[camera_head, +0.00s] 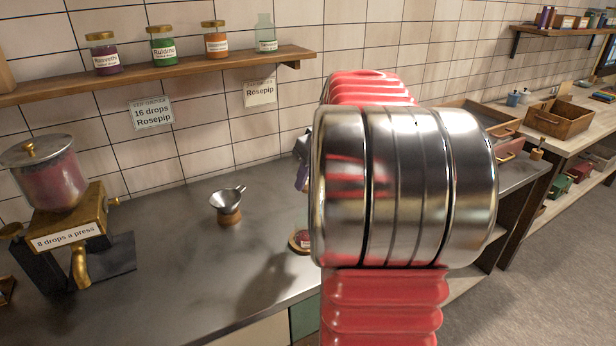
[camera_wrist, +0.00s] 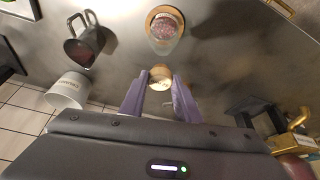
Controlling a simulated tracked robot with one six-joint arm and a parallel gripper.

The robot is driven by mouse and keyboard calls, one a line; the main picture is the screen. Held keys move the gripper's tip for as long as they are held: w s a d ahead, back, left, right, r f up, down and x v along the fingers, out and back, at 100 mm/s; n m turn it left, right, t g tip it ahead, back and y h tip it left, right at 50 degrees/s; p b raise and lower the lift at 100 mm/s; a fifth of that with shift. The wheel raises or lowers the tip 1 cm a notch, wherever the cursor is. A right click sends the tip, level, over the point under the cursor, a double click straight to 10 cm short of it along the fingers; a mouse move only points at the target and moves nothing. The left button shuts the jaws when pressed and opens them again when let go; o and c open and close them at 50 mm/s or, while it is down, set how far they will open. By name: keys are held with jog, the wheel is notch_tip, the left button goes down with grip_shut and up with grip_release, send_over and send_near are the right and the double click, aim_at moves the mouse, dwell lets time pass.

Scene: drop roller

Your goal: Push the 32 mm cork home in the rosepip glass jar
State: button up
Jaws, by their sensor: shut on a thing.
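My gripper (camera_wrist: 159,88) has purple fingers and is shut on a small brown cork (camera_wrist: 160,73), which shows between the fingertips in the wrist view. A round glass jar (camera_wrist: 166,28) with dark red contents or a red label stands on a wooden ring-like base, beyond the fingertips. The cork and the jar look apart in that view. In the head view only part of the jar's base (camera_head: 299,240) shows, beside my arm. One purple finger (camera_head: 302,178) peeks out there; my arm hides the cork and most of the gripper.
A brass press (camera_head: 68,236) with a pot stands left on the counter. A metal funnel (camera_head: 228,201) sits on a cork-coloured stand mid-counter. A dark pitcher (camera_wrist: 84,45) and a white cup (camera_wrist: 67,91) stand left in the wrist view. The front counter is mostly clear.

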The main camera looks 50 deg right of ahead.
jog(key=shift+f, duration=2.9)
jog(key=shift+f, duration=1.15)
jog(key=o, duration=1.2)
jog(key=shift+r, duration=0.15)
jog(key=v, duration=1.3)
jog(key=shift+s+r, duration=0.1)
jog(key=shift+r, duration=0.1)
